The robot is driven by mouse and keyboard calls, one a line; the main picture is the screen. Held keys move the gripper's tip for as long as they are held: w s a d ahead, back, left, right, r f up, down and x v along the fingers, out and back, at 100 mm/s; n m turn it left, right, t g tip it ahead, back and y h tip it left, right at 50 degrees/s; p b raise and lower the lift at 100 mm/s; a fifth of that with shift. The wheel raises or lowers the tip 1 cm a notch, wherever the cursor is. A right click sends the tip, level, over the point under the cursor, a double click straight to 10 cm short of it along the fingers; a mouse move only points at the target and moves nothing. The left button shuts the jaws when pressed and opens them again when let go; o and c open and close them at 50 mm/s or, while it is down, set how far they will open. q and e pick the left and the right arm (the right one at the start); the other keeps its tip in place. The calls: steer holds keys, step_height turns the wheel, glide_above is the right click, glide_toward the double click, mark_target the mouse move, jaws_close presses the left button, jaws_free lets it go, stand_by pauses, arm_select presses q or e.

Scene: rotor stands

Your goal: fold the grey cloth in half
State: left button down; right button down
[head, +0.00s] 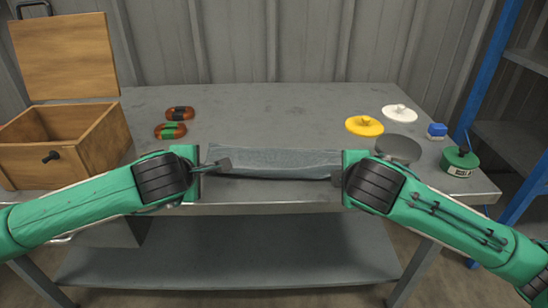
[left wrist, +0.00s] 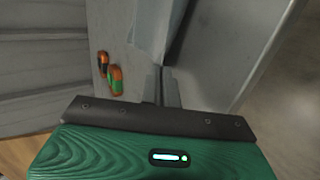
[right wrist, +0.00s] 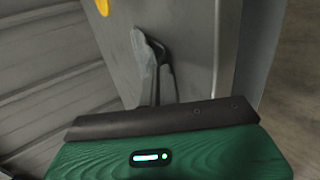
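The grey cloth (head: 275,161) shows as a narrow, slightly sagging strip near the table's front edge, stretched between my two grippers. My left gripper (head: 222,165) is at the cloth's left end; in the left wrist view its fingers (left wrist: 163,82) are close together on the cloth (left wrist: 153,25). My right gripper (head: 337,172) is at the right end; in the right wrist view its fingers (right wrist: 160,72) pinch a bunched bit of cloth (right wrist: 144,60). The near edge looks slightly raised, with a dark shadow below. I cannot tell how the layers lie.
Behind the cloth is clear.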

arm_select(q)
steer(key=c, duration=1.3)
jaws_free()
arm_select(e)
steer(key=c, duration=1.3)
jaws_free()
arm_select(q)
steer(key=shift+r, duration=0.1)
arm_select(e)
steer(key=shift+r, duration=0.1)
arm_select(q)
steer(key=shift+s+r, duration=0.15)
steer(key=shift+r, duration=0.2)
arm_select(e)
steer(key=shift+s+r, duration=0.15)
steer(key=shift+r, duration=0.25)
arm_select(q)
steer(key=s+r, duration=0.3)
steer(key=r, duration=0.2)
steer(key=s+r, duration=0.2)
steer(key=r, duration=0.1)
steer(key=shift+s+r, duration=0.1)
steer(key=shift+s, duration=0.25)
arm_select(e)
steer(key=s+r, duration=0.3)
steer(key=r, duration=0.2)
steer(key=s+r, duration=0.2)
steer(key=r, duration=0.1)
steer(key=shift+s, duration=0.35)
